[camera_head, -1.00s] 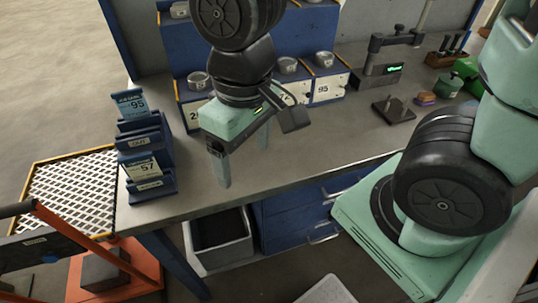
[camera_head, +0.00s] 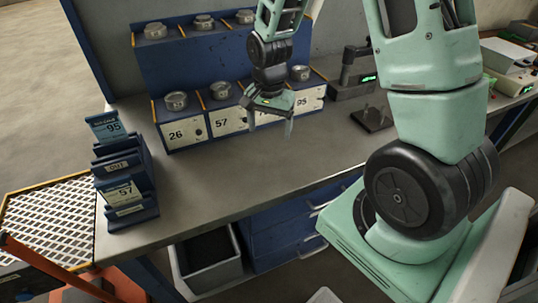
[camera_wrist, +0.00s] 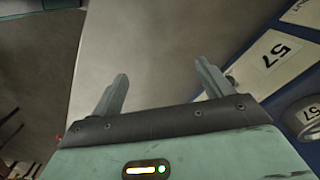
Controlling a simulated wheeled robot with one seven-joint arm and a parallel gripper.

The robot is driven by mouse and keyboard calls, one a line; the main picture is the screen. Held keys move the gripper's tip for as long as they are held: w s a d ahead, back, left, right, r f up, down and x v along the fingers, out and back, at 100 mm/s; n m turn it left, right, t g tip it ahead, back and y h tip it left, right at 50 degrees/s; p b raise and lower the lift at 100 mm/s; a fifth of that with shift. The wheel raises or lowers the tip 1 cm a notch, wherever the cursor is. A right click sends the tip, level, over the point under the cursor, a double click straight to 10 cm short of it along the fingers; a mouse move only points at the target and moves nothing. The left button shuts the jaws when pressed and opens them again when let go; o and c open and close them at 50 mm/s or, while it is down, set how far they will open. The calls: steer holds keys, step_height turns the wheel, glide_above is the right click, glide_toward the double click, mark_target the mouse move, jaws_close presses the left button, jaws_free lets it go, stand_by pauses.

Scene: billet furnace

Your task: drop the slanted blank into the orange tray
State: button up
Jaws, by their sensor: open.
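Several silver round blanks sit on the blue rack (camera_head: 187,60): blanks on the lower tier include one (camera_head: 176,101) above label 26, one (camera_head: 220,90) above label 57 and one (camera_head: 300,73) above label 95. I cannot tell which blank is slanted. My gripper (camera_head: 270,122) is open and empty, in front of the rack's lower tier, right of label 57, hiding part of it. In the wrist view its fingers (camera_wrist: 162,73) stand apart with nothing between them. A blank (camera_wrist: 309,118) shows at right. An orange structure (camera_head: 118,287) is cut off at lower left; no tray is clear.
A blue card holder (camera_head: 125,190) stands at the bench's left end, beside a yellow-edged mesh panel (camera_head: 48,220). A gauge stand (camera_head: 350,82) and dark plate (camera_head: 372,118) are at right. The middle of the bench (camera_head: 225,178) is bare. A grey bin (camera_head: 212,262) sits below.

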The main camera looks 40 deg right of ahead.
mark_target(268, 153)
steer(key=shift+s+a+f+p, duration=0.1)
steer(key=shift+f+p, duration=0.3)
steer(key=shift+f, duration=1.7)
steer(key=shift+a+f+p, duration=0.1)
steer(key=shift+f+p, duration=0.25)
steer(key=shift+f, duration=1.7)
steer(key=shift+r, duration=0.1)
steer(key=c, duration=1.4)
